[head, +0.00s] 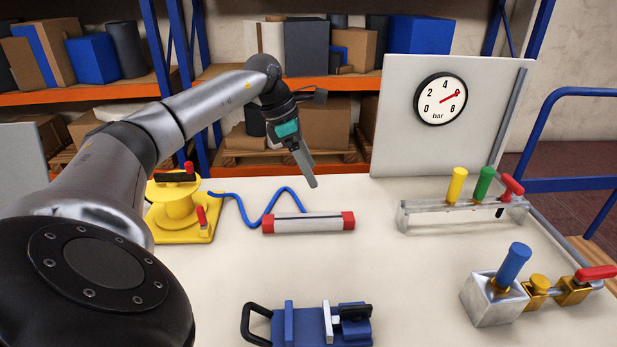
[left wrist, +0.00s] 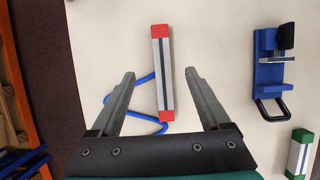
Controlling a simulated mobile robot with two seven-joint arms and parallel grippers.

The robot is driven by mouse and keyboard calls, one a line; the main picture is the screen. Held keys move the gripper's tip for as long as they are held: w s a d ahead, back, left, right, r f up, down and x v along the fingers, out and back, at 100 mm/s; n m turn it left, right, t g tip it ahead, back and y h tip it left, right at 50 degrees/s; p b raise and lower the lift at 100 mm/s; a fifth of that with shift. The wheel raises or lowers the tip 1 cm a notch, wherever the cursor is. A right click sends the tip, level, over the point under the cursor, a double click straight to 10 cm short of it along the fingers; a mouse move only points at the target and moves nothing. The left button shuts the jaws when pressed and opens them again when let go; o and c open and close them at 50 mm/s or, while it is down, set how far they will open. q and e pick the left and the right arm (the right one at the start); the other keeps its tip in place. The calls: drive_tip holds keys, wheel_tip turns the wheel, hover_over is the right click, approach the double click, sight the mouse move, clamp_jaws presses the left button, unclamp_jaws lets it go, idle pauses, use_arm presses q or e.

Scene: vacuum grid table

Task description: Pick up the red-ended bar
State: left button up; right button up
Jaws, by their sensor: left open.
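The red-ended bar (head: 308,223) lies on the white table in the middle of the head view. It is pale grey with a dark stripe and a red block at each end. My left gripper (head: 312,184) is above the table, over and a little behind the bar. In the left wrist view the bar (left wrist: 162,75) shows between and beyond the two fingers of my left gripper (left wrist: 160,78). The fingers are apart and empty, and do not touch the bar. My right gripper is in neither view.
A blue hose (head: 262,216) runs from the yellow device (head: 182,215) to beside the bar. A blue clamp (head: 300,327) lies in front. A rack with coloured handles (head: 460,213) and a metal valve block (head: 494,297) stand right. A green-ended bar (left wrist: 299,155) shows in the wrist view.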

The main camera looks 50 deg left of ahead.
use_arm(q)
drive_tip(key=b, duration=0.1)
hover_over(335, 216)
drive_tip(key=s+a, duration=0.2)
wheel_tip(335, 216, down, 8)
drive_tip(key=shift+s+f, duration=0.1)
drive_tip(key=shift+f, duration=0.1)
drive_tip(key=shift+d+f, duration=0.15)
drive_tip(key=shift+f, duration=0.35)
drive_tip(key=shift+w+d+f+b, duration=0.15)
drive_tip(key=shift+w+f+b, duration=0.1)
drive_tip(key=shift+w+b, duration=0.1)
drive_tip(key=x, duration=0.3)
drive_tip(key=shift+w+d+f+b, duration=0.15)
drive_tip(key=shift+d+f+b, duration=0.1)
drive_tip(key=shift+d+b, duration=0.15)
drive_tip(key=shift+w+f, duration=0.1)
drive_tip(key=shift+f, duration=0.25)
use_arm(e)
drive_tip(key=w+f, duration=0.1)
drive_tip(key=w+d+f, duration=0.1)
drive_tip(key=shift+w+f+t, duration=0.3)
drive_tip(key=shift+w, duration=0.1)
use_arm(q)
drive_tip(key=shift+f, duration=0.15)
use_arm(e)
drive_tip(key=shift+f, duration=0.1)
use_arm(q)
drive_tip(key=shift+c, duration=0.4)
